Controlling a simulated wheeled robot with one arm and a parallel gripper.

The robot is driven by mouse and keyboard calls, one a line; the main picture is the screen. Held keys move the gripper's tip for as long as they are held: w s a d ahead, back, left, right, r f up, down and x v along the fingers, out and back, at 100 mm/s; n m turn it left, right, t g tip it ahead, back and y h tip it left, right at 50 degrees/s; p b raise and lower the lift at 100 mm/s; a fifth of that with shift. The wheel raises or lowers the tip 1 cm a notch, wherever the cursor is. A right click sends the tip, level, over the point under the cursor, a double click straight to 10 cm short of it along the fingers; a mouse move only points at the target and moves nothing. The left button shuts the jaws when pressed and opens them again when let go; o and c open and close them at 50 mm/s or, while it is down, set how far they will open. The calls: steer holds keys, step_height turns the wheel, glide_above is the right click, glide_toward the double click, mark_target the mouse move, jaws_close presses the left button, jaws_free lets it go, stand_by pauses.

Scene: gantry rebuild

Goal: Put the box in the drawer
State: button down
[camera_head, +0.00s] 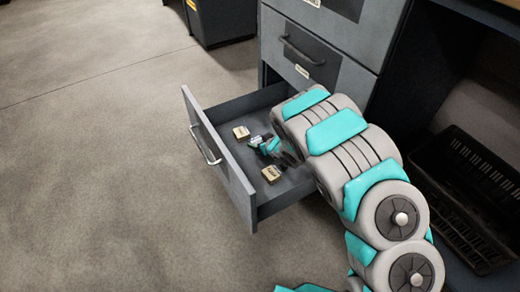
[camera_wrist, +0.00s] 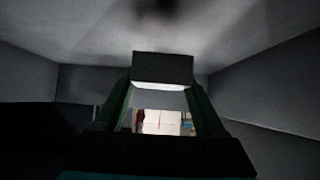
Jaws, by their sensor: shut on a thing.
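The drawer (camera_head: 222,163) is pulled open below a closed drawer of the grey cabinet. My gripper (camera_head: 258,143) reaches down inside the open drawer, between two small tan boxes. One tan box (camera_head: 241,132) lies toward the drawer's far side, and another tan box (camera_head: 271,174) lies nearer the front. In the wrist view, my gripper (camera_wrist: 162,90) is shut on a small dark-looking box (camera_wrist: 162,66), with a green finger on each side. In the head view the held box is small and partly hidden by my gripper; I cannot tell whether it touches the drawer floor.
The closed drawer (camera_head: 310,48) with a bar handle sits directly above the open one. A black basket (camera_head: 465,190) stands at the right under a worktop. A dark cabinet (camera_head: 220,20) stands at the back. The floor (camera_head: 90,150) on the left is clear.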

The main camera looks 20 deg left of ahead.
steer(key=shift+f+b, duration=0.3)
steer(key=shift+f, duration=1.65)
steer(key=shift+f, duration=0.2)
jaws_free()
steer(key=shift+r, duration=0.15)
steer(key=shift+s+d+r, duration=0.1)
steer(key=shift+r, duration=0.05)
steer(key=p+v, duration=0.1)
steer(key=v, duration=0.6)
steer(key=shift+r, duration=0.15)
